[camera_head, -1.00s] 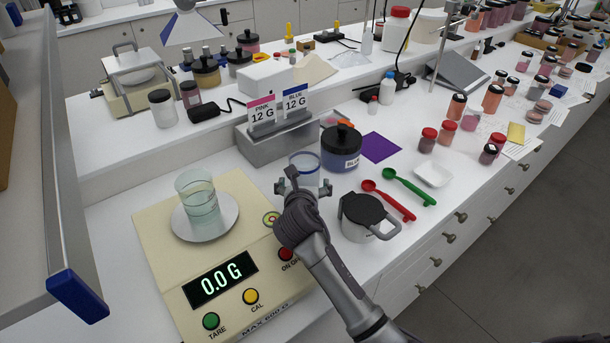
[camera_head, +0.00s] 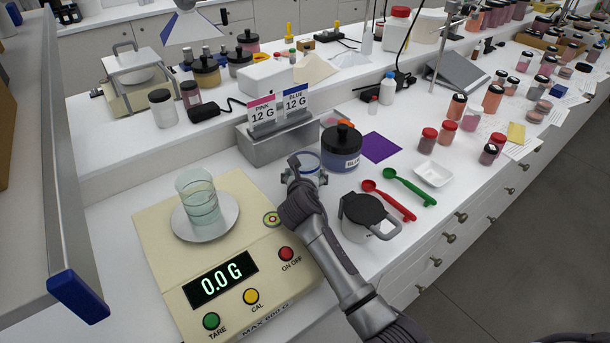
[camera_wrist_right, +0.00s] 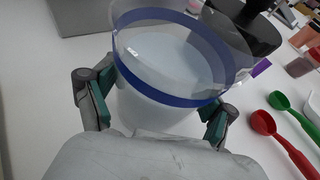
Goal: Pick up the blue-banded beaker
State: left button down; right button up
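The blue-banded beaker (camera_head: 308,160) is a clear, empty-looking glass with a blue ring, standing upright on the counter in front of the blue jar (camera_head: 341,148). It fills the upper middle of the right wrist view (camera_wrist_right: 165,55). My right gripper (camera_head: 306,177) is low at the near side of the beaker. In the right wrist view, its fingers (camera_wrist_right: 158,108) are spread on either side of the beaker, with small gaps seeming to show. The gripper partly hides the beaker's lower part in the head view. My left gripper is not in view.
The scale (camera_head: 222,258) reads 0.0 G and bears another beaker (camera_head: 199,198), left of my arm. A lidded steel pot (camera_head: 366,218) stands close to the right. Red (camera_head: 390,201) and green spoons (camera_head: 409,187) lie beyond it. A grey card holder (camera_head: 278,143) stands behind.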

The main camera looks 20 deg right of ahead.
jog(key=c, duration=0.6)
jog(key=shift+r, duration=0.1)
notch_tip(320, 180, up, 10)
jog(key=shift+f, duration=0.1)
dwell(0.8)
